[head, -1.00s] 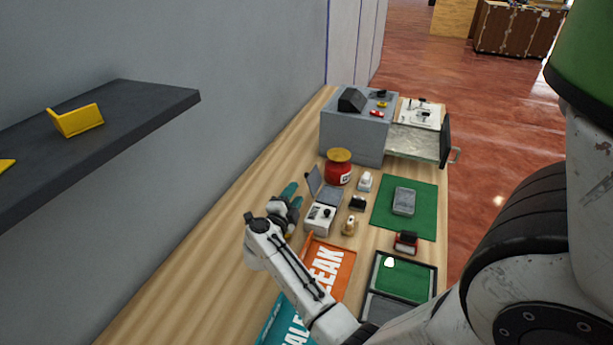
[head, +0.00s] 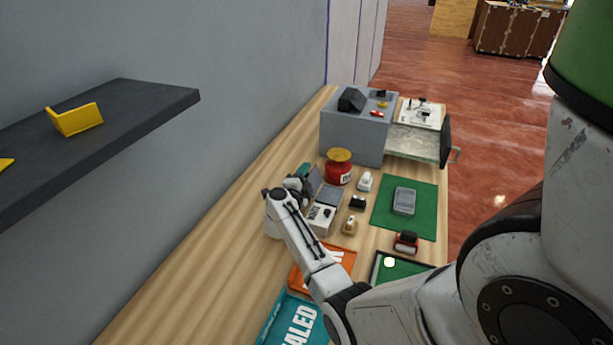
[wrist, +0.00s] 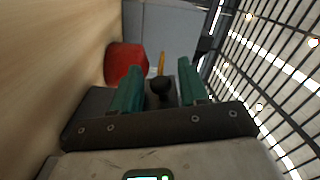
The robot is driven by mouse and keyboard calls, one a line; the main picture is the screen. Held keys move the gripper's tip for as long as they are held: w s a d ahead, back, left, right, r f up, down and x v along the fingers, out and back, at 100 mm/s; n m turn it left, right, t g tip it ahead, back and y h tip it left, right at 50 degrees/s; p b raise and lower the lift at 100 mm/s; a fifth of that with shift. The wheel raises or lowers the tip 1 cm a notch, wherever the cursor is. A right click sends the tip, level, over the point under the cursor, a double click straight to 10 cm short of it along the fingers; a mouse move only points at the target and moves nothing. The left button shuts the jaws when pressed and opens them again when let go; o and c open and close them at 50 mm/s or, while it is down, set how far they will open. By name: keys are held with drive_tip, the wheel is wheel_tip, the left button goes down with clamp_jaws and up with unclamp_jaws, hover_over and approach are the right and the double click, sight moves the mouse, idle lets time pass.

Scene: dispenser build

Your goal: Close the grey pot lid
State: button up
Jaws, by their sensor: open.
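The grey pot is a small box with a pale front (head: 319,219). Its grey lid (head: 315,180) stands raised on the wall side. My gripper (head: 303,172) is close beside the lid, on the wall side, and partly hides it. Whether they touch I cannot tell. In the wrist view my open gripper (wrist: 159,82) has its two teal fingers apart. A dark round knob (wrist: 160,85) shows between them; what it belongs to is unclear.
A red jar (head: 338,172) with a tan top stands just behind the pot, also in the wrist view (wrist: 124,62). Small blocks (head: 357,203) stand to its right. A grey cabinet (head: 352,135) with an open drawer is farther back. The wall-side tabletop is clear.

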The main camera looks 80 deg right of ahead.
sight(319, 175)
drive_tip(key=shift+c, duration=0.3)
clamp_jaws()
drive_tip(key=shift+s+r+m, duration=0.1)
drive_tip(key=shift+m, duration=0.2)
drive_tip(key=shift+s+a+r+m+p, duration=0.1)
drive_tip(key=shift+s+r+m+p, duration=0.25)
drive_tip(key=shift+m, duration=0.55)
drive_tip(key=m, duration=0.1)
drive_tip(key=s+m, duration=0.1)
drive_tip(key=shift+s+a+r+m+p, duration=0.1)
drive_tip(key=shift+s+r+m+p, duration=0.1)
drive_tip(key=shift+s+m+p, duration=0.1)
drive_tip(key=m, duration=0.1)
drive_tip(key=s+m, duration=0.1)
drive_tip(key=shift+s+m, duration=0.25)
drive_tip(key=shift+m, duration=0.05)
drive_tip(key=shift+s+a+f+m, duration=0.1)
drive_tip(key=shift+s+m, duration=0.35)
drive_tip(key=shift+m, duration=0.35)
drive_tip(key=shift+s+a+m, duration=0.1)
drive_tip(key=shift+s+m, duration=0.35)
drive_tip(key=shift+m, duration=0.35)
